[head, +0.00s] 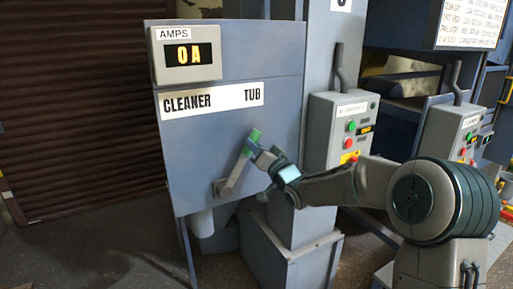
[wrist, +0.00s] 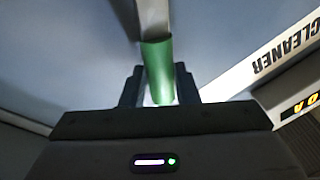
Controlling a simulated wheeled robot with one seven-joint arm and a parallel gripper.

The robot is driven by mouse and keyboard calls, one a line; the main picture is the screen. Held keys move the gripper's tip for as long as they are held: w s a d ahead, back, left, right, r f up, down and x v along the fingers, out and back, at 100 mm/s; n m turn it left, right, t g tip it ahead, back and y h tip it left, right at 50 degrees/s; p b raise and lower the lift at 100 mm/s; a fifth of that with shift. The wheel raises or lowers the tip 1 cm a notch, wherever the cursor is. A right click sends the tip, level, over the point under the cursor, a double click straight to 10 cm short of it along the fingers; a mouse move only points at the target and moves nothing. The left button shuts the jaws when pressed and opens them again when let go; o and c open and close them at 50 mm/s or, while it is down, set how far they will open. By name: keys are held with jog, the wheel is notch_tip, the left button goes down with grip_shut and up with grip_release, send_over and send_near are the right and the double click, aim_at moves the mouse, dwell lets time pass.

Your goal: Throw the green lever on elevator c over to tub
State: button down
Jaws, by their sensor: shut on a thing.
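The green lever (head: 254,137) is on the blue-grey front panel of the elevator. Its grey arm (head: 233,174) runs from a pivot at lower left up to the green grip at upper right, leaning toward the word TUB on the CLEANER / TUB label (head: 211,99). My gripper (head: 257,149) is at the green grip. In the wrist view the green grip (wrist: 158,70) sits between the two dark fingers of my gripper (wrist: 159,88), which are shut on it. The grip's far end is partly hidden by the gripper body.
An AMPS display (head: 185,55) reading 0 A is above the label. To the right, a grey button box (head: 336,130) and a second button box (head: 452,130) stand near my arm. A brown shutter (head: 75,100) is at left. Open floor (head: 100,250) lies at lower left.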

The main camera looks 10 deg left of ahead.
jog(key=c, duration=1.1)
grip_release()
jog(key=shift+f, duration=0.2)
jog(key=shift+d, duration=0.1)
jog(key=b+v, duration=0.2)
jog(key=v, duration=1.1)
jog(key=shift+s+d+b, duration=0.25)
jog(key=shift+b, duration=0.05)
